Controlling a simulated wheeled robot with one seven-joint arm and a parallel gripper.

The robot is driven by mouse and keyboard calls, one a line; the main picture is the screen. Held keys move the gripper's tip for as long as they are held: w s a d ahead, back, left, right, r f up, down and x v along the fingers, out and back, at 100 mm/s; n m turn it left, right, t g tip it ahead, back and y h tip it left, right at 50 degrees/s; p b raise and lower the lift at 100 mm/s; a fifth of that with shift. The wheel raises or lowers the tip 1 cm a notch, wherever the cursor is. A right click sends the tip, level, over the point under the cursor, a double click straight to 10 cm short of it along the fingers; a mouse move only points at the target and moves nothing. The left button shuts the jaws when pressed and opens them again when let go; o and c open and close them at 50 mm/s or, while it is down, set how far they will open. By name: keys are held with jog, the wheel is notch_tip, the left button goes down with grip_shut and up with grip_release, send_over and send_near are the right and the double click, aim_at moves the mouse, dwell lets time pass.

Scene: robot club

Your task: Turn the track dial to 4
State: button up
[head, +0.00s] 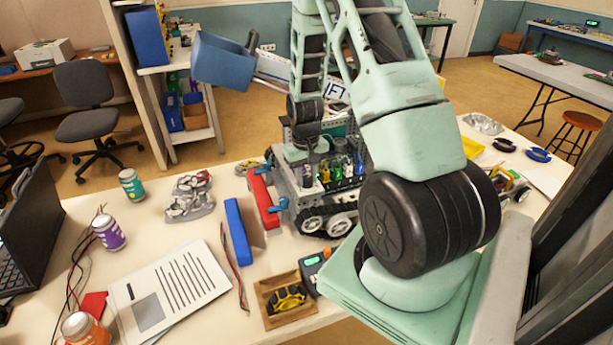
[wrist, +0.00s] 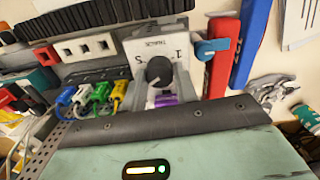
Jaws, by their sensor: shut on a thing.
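The track dial is a round black knob (wrist: 158,72) on a white panel (wrist: 140,50) marked TRACK in the wrist view. Numbers are printed beside it, but which one the knob points at I cannot tell. My gripper (wrist: 163,88) is at the dial, with grey fingers on both sides of the knob, shut on it. A purple piece shows just below the knob. In the head view the panel belongs to the tracked robot (head: 325,200) on the table, where the dial and my fingertips are hidden.
A red bar (head: 262,197) with blue levers is on the tracked robot's left side; a blue bar (head: 237,231) lies left of it. Coloured plugs (wrist: 95,97) sit close left of the dial. A wooden tray (head: 268,310), paper (head: 170,290) and cans occupy the near table.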

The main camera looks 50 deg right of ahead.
aim_at(305, 178)
dwell(0.5)
jog(key=o, duration=1)
jog(key=shift+c, duration=0.2)
notch_tip(305, 178, up, 18)
jog(key=b, duration=0.2)
jog(key=shift+a+f+b, duration=0.15)
jog(key=shift+f+b, duration=0.1)
jog(key=shift+b, duration=0.1)
jog(key=shift+w, duration=0.1)
